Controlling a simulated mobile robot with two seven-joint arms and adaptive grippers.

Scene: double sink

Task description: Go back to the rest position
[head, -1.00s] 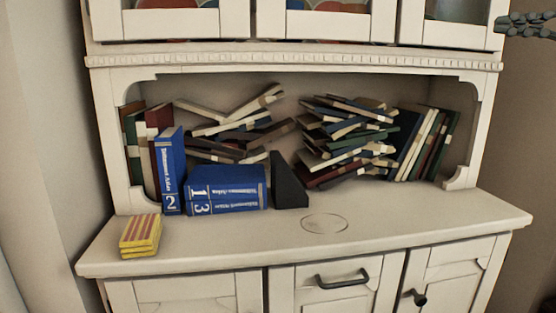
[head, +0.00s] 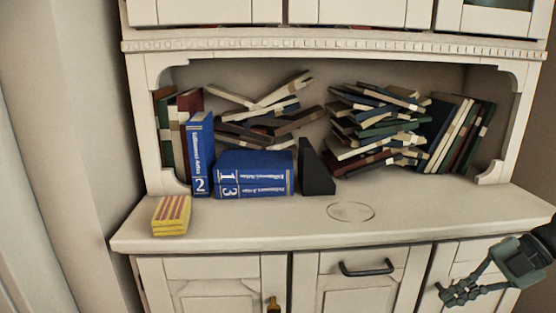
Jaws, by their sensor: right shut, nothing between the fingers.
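My right gripper (head: 454,294) is at the lower right, in front of the cabinet's lower right door. Its fingers are shut with nothing between them, and it is apart from the books and the counter. My left gripper is out of view. The blue volume 2 (head: 201,160) stands upright on the counter (head: 400,226). Beside it, the blue volumes 1 and 3 (head: 254,174) lie on their sides, next to a black bookend (head: 316,168).
A yellow striped stack (head: 171,215) sits at the counter's left front. Jumbled books (head: 375,128) fill the niche behind. The lower front has a dark drawer handle (head: 367,268) and a brass key or pull (head: 273,305). The counter's right front is clear.

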